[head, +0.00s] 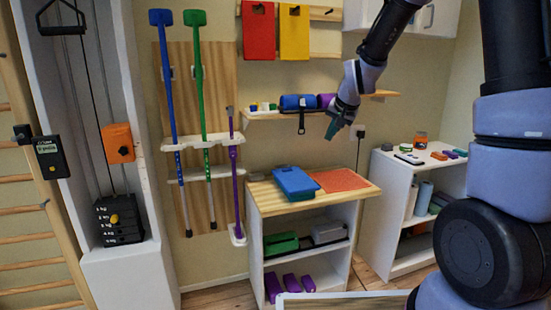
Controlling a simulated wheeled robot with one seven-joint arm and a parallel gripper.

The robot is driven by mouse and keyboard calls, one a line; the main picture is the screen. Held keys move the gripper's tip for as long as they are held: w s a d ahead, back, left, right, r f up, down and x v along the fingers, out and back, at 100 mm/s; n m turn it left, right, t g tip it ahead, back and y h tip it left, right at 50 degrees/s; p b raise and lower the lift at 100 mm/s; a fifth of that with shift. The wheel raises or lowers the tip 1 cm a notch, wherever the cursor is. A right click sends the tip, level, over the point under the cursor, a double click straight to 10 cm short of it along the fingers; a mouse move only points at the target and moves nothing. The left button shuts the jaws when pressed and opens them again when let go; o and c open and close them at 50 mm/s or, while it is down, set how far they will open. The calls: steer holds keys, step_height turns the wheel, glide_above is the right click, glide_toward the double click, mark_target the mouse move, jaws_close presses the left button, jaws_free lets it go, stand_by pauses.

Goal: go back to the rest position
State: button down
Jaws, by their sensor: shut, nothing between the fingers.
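My gripper (335,129) hangs in the air in the upper right half of the head view, fingers pointing down. It is small in the picture and looks shut, with nothing held. It is in front of the wall shelf (262,116), above and to the right of the wooden-topped cabinet (320,199). My arm comes down to it from the top right.
A blue box-like item (296,183) and an orange mat (340,180) lie on the cabinet top. A white shelf unit (398,182) stands at right. Blue (170,95), green and purple sticks hang on a wooden rack. A weight machine (120,215) stands at left.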

steer(key=s+d+r, duration=0.2)
steer(key=s+r, duration=0.4)
steer(key=s, duration=0.1)
steer(key=s+d+r, duration=0.3)
steer(key=s+r, duration=0.2)
steer(key=s, duration=0.1)
steer(key=s+d+r, duration=0.2)
steer(key=s+r, duration=0.1)
steer(key=s, duration=1.3)
steer(key=shift+s+d+r+n, duration=0.2)
steer(key=shift+s+n, duration=0.1)
steer(key=shift+n, duration=0.1)
